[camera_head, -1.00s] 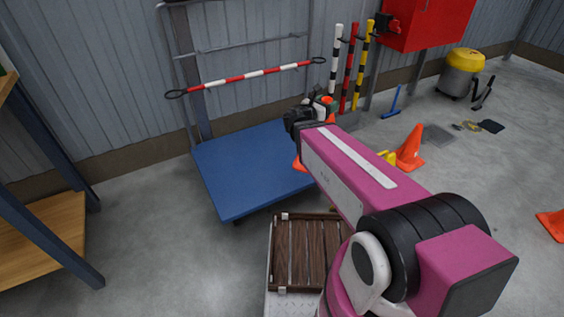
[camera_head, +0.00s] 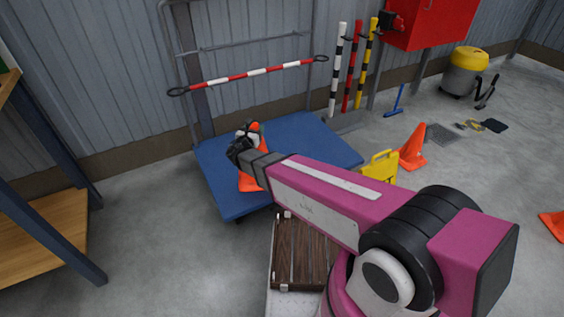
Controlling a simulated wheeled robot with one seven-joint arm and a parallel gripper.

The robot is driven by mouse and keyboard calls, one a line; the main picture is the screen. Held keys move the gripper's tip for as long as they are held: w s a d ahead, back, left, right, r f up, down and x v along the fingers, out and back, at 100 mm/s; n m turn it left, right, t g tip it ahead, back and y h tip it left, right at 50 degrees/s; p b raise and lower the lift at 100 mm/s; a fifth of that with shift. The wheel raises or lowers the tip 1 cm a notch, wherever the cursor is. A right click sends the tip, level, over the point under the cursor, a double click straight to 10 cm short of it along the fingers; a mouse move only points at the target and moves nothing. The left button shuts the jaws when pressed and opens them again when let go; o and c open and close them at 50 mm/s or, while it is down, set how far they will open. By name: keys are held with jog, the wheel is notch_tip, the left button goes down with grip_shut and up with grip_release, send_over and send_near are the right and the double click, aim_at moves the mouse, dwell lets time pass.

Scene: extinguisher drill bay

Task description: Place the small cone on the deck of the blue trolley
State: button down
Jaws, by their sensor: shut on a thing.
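The small orange cone (camera_head: 248,183) is in my gripper (camera_head: 252,130), over the blue trolley deck (camera_head: 298,133). My gripper is shut on the cone near its top, and an orange bit of it shows between the dark fingers. The wrist and gripper hide the cone's middle. The cone looks about upright. I cannot tell whether its base touches the deck or hangs a little above it. The rest of the visible deck is bare.
A red-and-white bar (camera_head: 250,73) crosses the trolley's handle frame. A wooden shelf (camera_head: 45,235) is at left.

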jog(key=w+a+f, duration=0.8)
jog(key=w+f, duration=0.1)
jog(key=f, duration=0.2)
jog(key=shift+a+f, duration=0.2)
jog(key=shift+f, duration=0.15)
jog(key=shift+c, duration=1.6)
grip_release()
